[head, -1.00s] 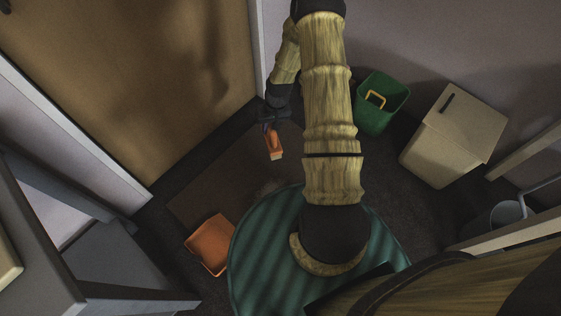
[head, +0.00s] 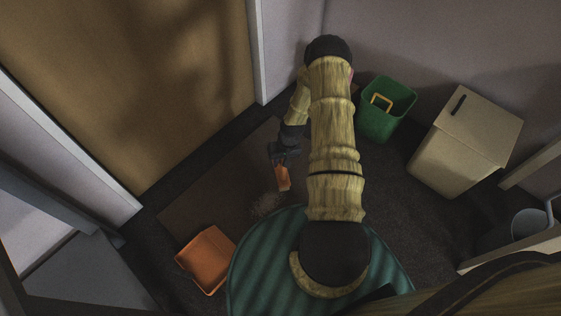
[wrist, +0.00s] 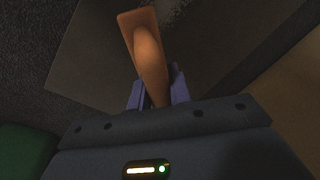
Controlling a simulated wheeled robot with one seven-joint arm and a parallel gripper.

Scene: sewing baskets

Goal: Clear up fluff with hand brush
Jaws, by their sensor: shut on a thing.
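An orange hand brush (head: 283,178) is held in my gripper (head: 283,160), over the brown mat in the head view. In the wrist view the brush (wrist: 149,50) points away from my gripper (wrist: 158,92), whose fingers are shut on its handle. The bristles are not clear. A pale grey patch of fluff (head: 265,205) lies on the mat just below and left of the brush head. An orange dustpan (head: 207,258) lies at the lower left, apart from the fluff. I cannot tell whether the brush touches the floor.
A brown mat (head: 215,185) lies before a wooden door (head: 130,80). A green bin (head: 385,112) with a yellow handle and a beige lidded box (head: 462,145) stand at the right. A grey bucket (head: 527,224) is at the far right. Dark floor shows between them.

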